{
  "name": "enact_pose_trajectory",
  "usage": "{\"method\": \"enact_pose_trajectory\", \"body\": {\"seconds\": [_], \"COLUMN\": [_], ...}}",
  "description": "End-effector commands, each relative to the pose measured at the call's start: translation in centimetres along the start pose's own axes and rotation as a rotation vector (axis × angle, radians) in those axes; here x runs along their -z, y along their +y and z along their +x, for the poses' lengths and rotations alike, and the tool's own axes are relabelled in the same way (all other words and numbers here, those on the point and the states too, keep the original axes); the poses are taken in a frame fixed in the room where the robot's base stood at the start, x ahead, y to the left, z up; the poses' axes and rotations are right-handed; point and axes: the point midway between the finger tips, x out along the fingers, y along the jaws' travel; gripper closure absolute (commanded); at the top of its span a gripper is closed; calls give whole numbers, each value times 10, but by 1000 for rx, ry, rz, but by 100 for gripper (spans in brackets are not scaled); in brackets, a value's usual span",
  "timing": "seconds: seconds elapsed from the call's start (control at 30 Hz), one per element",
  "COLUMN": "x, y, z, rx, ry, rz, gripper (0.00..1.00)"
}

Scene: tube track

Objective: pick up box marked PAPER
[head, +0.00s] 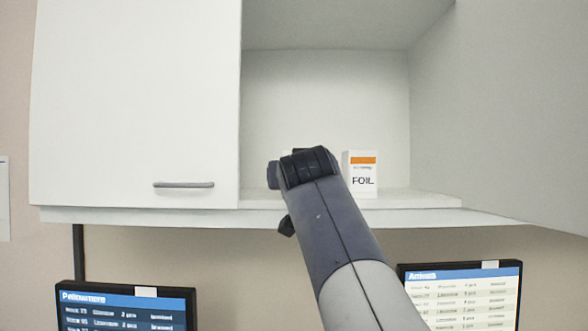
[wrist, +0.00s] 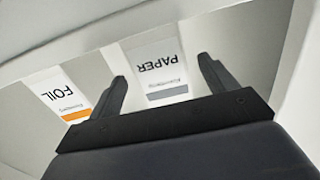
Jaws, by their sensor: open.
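The box marked PAPER (wrist: 152,62) is white with a grey band, and its lettering appears upside down in the wrist view. My gripper (wrist: 162,67) is open, with one finger on each side of the box in that view. I see no finger touching the box, and the depth between them is hard to judge. In the head view my arm hides the gripper fingers and nearly all of the PAPER box.
A white box marked FOIL (head: 360,175) with an orange band stands on the cupboard shelf (head: 425,199), right of my arm. The left cupboard door (head: 135,100) is shut; the right door (head: 500,110) stands open. Two screens (head: 125,310) (head: 465,295) hang below.

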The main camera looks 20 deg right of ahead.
Motion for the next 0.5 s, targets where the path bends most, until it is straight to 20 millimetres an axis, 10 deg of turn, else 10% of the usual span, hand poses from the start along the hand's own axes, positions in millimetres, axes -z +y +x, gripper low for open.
{"method": "enact_pose_trajectory", "body": {"seconds": [0.5], "x": [1], "y": [-1], "z": [58], "rx": [0], "ry": [-3], "rz": [1], "gripper": [20]}}
